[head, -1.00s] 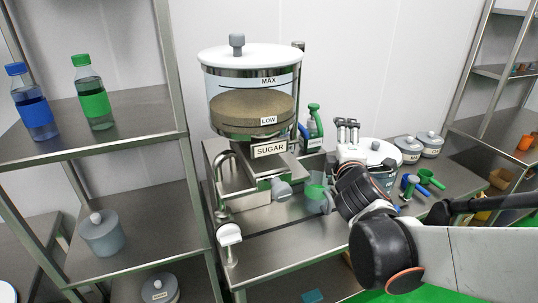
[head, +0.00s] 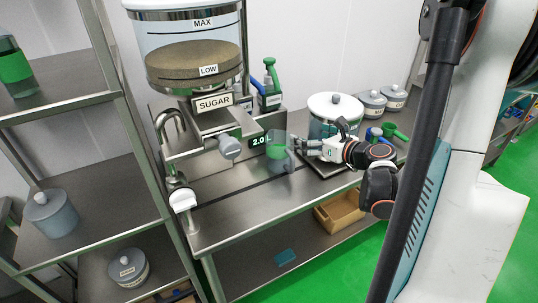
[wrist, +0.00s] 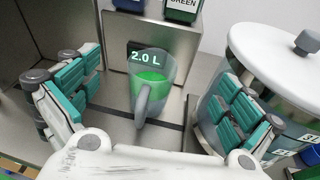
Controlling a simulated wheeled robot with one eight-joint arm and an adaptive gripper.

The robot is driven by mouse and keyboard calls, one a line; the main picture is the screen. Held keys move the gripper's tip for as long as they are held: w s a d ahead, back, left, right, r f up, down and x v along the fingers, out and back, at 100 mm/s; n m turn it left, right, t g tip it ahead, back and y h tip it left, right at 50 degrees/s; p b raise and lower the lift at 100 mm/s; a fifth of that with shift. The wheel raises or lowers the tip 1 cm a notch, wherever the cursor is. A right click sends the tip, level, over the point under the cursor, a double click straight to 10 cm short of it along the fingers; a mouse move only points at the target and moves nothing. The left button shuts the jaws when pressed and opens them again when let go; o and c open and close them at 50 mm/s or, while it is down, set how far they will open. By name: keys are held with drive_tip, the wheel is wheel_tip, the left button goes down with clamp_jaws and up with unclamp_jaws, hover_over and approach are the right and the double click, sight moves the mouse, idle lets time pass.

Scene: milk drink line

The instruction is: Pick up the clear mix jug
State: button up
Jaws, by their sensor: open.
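The clear mix jug (head: 279,156) stands upright on the steel counter in front of the 2.0 display, with green liquid inside. In the wrist view the jug (wrist: 150,82) is between my two spread fingers, its handle pointing toward my palm. My gripper (head: 303,148) is just right of the jug in the head view, roughly level with it. My gripper (wrist: 155,98) is open and holds nothing; gaps show between both fingers and the jug.
The sugar dispenser (head: 195,65) with its spout stands left of the jug. A white-lidded container (head: 335,108) is close on the right, near my right finger in the wrist view. Lidded pots (head: 371,104) are farther right. The front-left counter is clear.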

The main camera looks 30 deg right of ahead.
wheel_tip(320, 180, down, 5)
drive_tip(key=n+g, duration=0.1)
drive_tip(key=n, duration=0.1)
drive_tip(key=b, duration=0.4)
approach(284, 142)
drive_tip(key=w+a, duration=0.4)
drive_tip(key=a, duration=0.1)
drive_tip(key=shift+w+r, duration=0.1)
drive_tip(key=shift+r, duration=0.45)
drive_tip(key=c, duration=2)
